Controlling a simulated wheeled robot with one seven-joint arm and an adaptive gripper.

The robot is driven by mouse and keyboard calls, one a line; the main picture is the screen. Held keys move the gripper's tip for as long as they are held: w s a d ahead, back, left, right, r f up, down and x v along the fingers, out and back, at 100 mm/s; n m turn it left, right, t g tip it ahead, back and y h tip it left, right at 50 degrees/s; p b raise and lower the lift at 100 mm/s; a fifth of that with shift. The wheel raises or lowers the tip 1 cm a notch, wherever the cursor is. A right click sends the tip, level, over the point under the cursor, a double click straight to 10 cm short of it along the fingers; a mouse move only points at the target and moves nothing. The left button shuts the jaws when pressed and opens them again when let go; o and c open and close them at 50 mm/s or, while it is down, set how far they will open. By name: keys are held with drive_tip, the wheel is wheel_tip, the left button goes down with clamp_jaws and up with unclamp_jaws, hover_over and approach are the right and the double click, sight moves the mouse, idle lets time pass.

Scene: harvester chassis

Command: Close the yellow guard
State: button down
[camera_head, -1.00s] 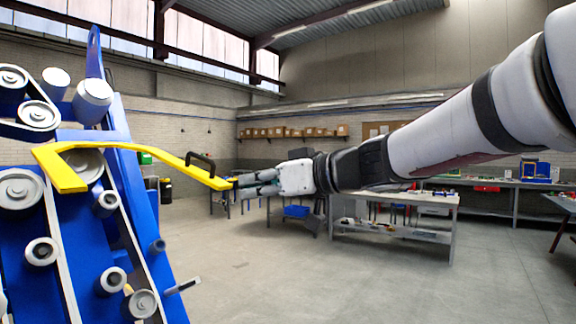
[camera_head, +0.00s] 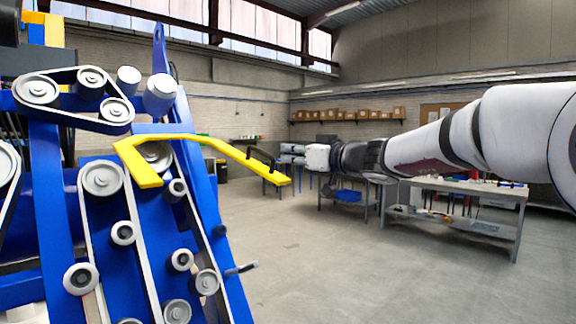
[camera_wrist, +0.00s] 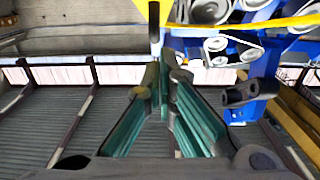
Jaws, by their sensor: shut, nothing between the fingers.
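The yellow guard (camera_head: 222,148) is a bent flat bar in the head view. It reaches out to the right from the blue machine, sloping down to its free end. A black handle (camera_head: 262,155) stands on it near that end. My gripper (camera_head: 281,155) is shut and empty, beside the handle and above the guard's free end; I cannot tell whether they touch. In the wrist view my gripper's fingers (camera_wrist: 163,78) point up the picture, and a stretch of the yellow guard (camera_wrist: 290,23) crosses the top right. A dark post stands just past the fingertips.
The blue machine (camera_head: 215,250) with grey pulleys and belts fills the left of the head view. Shelves with boxes (camera_head: 350,113) line the far wall. The grey floor between is clear.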

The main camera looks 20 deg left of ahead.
drive_tip(key=shift+w+a+f+p, duration=0.15)
drive_tip(key=shift+f+p, duration=0.15)
drive_tip(key=shift+f, duration=0.7)
drive_tip(key=shift+a+f+p, duration=0.15)
drive_tip(key=shift+f+p, duration=0.1)
drive_tip(key=shift+f, duration=0.7)
drive_tip(key=shift+w+f, duration=0.1)
